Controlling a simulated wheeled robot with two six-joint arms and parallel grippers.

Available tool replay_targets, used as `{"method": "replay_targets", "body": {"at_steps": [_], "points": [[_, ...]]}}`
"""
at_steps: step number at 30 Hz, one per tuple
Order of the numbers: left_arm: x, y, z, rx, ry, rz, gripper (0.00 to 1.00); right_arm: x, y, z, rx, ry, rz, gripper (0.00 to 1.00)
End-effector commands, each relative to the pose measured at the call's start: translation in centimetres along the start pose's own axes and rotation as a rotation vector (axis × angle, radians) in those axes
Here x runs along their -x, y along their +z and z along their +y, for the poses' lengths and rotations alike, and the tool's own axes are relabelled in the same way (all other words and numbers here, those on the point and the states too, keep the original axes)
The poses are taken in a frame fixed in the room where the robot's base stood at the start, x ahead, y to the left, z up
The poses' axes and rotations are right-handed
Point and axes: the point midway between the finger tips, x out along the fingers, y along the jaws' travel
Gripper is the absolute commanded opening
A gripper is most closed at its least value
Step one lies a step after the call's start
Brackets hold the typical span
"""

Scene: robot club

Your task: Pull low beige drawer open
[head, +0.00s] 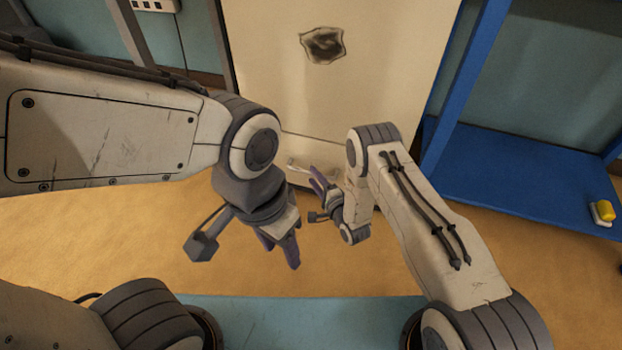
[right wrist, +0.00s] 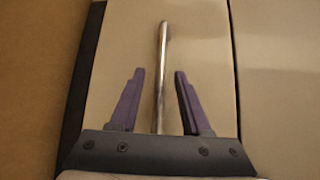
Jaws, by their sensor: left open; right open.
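The low beige drawer (head: 308,150) is at the bottom of a tall beige cabinet in the head view, partly hidden by my right arm. Its front also shows in the right wrist view (right wrist: 205,45), with a thin metal bar handle (right wrist: 162,65) across it. My right gripper (right wrist: 157,82) is open, and the handle runs between its two purple fingers with a gap on each side. In the head view my right gripper (head: 317,183) is at the handle. My left gripper (head: 279,250) is open and empty, pointing down over the floor, left of and nearer than the right one.
Tan floor (head: 130,245) in front of the drawer is clear.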

Motion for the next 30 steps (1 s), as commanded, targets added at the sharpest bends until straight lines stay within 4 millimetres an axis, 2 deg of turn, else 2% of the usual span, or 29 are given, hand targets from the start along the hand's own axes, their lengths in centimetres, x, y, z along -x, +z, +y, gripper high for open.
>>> {"method": "replay_targets", "body": {"at_steps": [1,6,16,17,18,20,21,30], "points": [[-0.9,0.1,-0.1,0.000,0.000,0.000,0.50,-0.9,0.0,0.3,0.002,-0.005,-0.003,0.47],[-1.6,0.1,-0.1,0.000,0.000,0.000,0.50,-2.6,0.0,0.1,0.001,-0.002,-0.001,0.47],[-1.6,0.1,-0.1,0.000,0.000,0.000,0.50,-3.0,0.0,-0.1,0.000,0.001,0.000,0.47],[-1.7,0.1,-0.1,0.000,0.000,0.000,0.50,-3.0,0.0,-0.1,0.000,0.001,0.000,0.43],[-1.7,0.1,-0.1,0.000,0.000,0.000,0.50,-3.0,0.0,-0.1,0.000,0.001,0.000,0.28],[-1.7,0.1,-0.1,0.000,0.000,0.000,0.50,-3.0,0.0,0.0,0.001,0.001,0.000,0.05],[-1.7,0.1,-0.1,0.000,0.000,0.000,0.50,-3.0,0.0,0.0,0.001,0.001,0.000,0.00],[-1.7,0.1,-0.1,0.000,0.000,0.000,0.50,-2.9,0.0,0.0,0.001,0.001,0.000,0.00]]}}
